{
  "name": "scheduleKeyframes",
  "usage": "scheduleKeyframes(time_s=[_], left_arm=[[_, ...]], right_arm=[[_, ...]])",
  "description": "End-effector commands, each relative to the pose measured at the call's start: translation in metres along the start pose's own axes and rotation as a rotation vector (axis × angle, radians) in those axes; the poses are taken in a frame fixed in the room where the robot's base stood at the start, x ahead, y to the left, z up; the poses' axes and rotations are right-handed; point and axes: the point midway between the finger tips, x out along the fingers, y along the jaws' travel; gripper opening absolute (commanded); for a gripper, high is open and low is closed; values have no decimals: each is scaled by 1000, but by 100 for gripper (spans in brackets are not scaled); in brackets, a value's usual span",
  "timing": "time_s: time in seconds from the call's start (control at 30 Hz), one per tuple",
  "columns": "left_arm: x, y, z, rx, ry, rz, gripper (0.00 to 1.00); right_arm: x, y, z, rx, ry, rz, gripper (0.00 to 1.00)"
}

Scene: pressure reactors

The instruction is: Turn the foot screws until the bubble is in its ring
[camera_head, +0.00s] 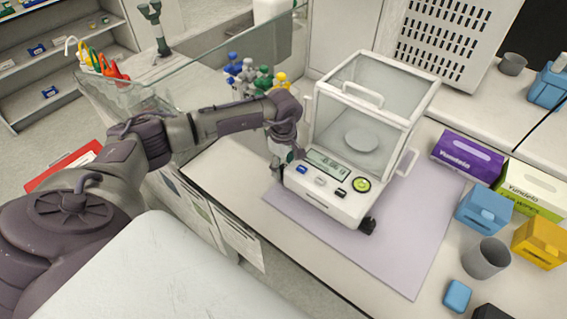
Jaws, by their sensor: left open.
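An analytical balance (330,192) with a glass draft shield (372,100) stands on a pale purple mat (405,262). A round yellow-green bubble level (362,185) shows on its front panel, too small to tell where the bubble sits. A dark foot screw (367,226) shows under the front right corner. My left gripper (279,170) is open at the front left corner of the balance, pointing down; the foot screw there is hidden behind it. I cannot tell whether it touches the balance. My right gripper is not in view.
Purple (466,158) and green-white (532,190) boxes, blue (483,210) and yellow (540,242) boxes and a grey cup (486,258) stand to the right. Bottles with coloured caps (250,78) stand behind my left arm. The mat's front right part is clear.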

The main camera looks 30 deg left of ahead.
Motion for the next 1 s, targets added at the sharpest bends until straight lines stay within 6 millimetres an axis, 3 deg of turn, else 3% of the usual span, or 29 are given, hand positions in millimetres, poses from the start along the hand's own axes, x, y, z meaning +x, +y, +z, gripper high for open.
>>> scheduleKeyframes(time_s=[0.13,0.47,1.0], left_arm=[[0,0,0,0,0,0,56],[-1,0,0,0,0,1,1],[-1,1,0,-131,-1,2,0]], right_arm=[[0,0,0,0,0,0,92],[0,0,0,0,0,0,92],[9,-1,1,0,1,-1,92]])
